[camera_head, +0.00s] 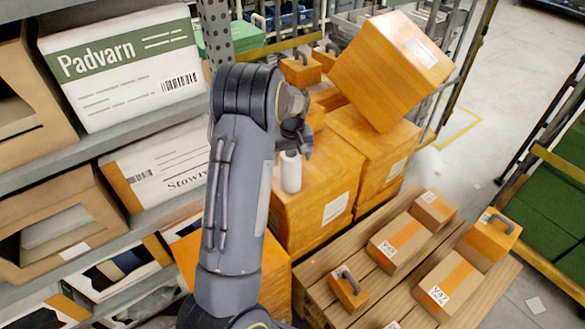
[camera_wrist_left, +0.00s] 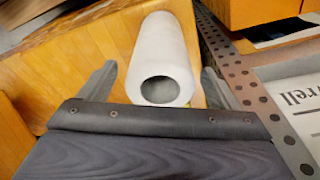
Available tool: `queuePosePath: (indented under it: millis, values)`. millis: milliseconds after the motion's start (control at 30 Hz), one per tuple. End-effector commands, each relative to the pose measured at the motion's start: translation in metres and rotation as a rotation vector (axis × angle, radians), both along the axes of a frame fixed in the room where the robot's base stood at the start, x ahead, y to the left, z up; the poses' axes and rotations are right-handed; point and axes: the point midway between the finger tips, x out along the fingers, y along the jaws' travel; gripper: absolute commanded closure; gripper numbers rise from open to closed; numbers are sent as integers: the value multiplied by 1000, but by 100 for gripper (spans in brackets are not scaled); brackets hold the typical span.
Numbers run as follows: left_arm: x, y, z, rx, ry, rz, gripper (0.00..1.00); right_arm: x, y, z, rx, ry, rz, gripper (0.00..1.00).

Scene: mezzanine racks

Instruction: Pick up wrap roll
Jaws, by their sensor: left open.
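My left gripper (camera_head: 296,140) is just above the roll in the head view. In the left wrist view its open fingers (camera_wrist_left: 158,82) lie on either side of the roll's near end, with a visible gap on the left; the right gap is narrow. Whether a finger touches it is unclear. My right gripper is not in view.
Stacked orange boxes (camera_head: 377,145) stand right of the roll, with a tilted box (camera_head: 392,68) on top. A shelf rack (camera_head: 120,137) with cartons is on the left; its perforated post (camera_wrist_left: 245,85) is close to my gripper. A wooden pallet (camera_head: 330,303) holds several small boxes.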

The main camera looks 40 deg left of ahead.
Motion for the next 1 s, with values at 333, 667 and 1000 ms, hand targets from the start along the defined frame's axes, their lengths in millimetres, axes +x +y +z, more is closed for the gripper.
queuePosePath:
  millis: [333, 667, 1000]
  values:
    - [3, 2, -28, 0, -1, -2, 16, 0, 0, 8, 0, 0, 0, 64]
    - [3, 2, -28, 0, -1, -2, 42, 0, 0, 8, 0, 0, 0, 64]
    - [3, 2, -27, 0, -3, -1, 74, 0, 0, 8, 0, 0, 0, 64]
